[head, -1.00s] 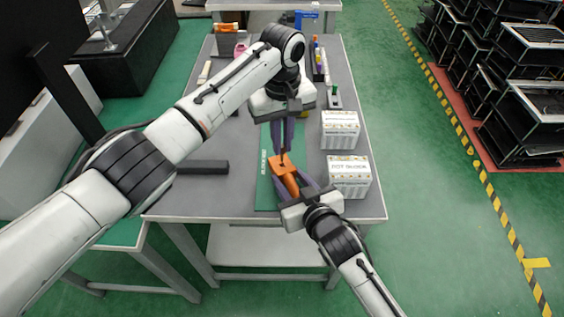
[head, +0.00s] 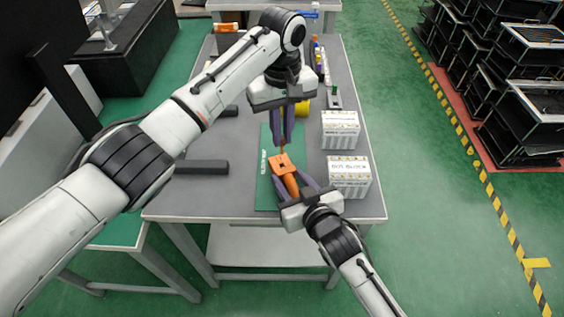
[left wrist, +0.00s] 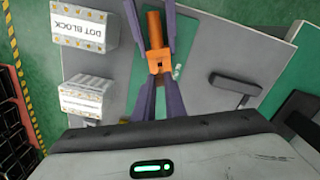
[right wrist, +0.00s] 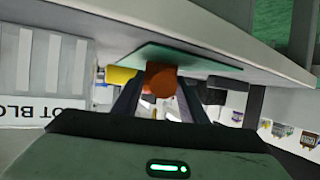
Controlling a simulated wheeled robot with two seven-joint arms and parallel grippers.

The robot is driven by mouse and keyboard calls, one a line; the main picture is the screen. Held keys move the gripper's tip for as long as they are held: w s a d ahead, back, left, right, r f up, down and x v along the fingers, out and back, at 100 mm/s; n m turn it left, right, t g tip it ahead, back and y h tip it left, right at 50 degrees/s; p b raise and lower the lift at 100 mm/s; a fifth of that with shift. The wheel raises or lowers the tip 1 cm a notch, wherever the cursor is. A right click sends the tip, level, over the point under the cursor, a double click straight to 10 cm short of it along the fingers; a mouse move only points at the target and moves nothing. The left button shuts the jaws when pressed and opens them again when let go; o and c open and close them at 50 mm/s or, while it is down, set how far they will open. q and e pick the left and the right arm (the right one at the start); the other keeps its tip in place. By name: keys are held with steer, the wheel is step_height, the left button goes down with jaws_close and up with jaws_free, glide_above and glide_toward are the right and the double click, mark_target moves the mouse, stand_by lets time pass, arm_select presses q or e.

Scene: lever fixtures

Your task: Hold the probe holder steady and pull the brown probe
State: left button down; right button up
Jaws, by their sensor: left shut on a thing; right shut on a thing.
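The orange probe holder (head: 283,164) has a square head with a dark opening and a round handle. My right gripper (head: 297,186) is shut on its handle, which also shows in the right wrist view (right wrist: 161,80). The thin brown probe (head: 282,151) shows just above the holder head. My left gripper (head: 283,140) is shut on the probe from above, its purple fingers pointing down at the head. In the left wrist view the holder head (left wrist: 159,62) lies just beyond the fingertips. Whether the probe's lower end is inside the holder cannot be told.
A green mat (head: 264,190) lies under the grippers on the grey table (head: 220,205). Two white labelled boxes (head: 340,130) (head: 349,172) stand close on the right. A dark bar (head: 200,167) lies on the left, and a yellow object (head: 302,108) behind.

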steer(key=o, duration=1.4)
steer(key=shift+c, duration=0.2)
steer(key=shift+s, duration=0.1)
steer(key=v, duration=0.7)
steer(key=shift+s+r, duration=0.1)
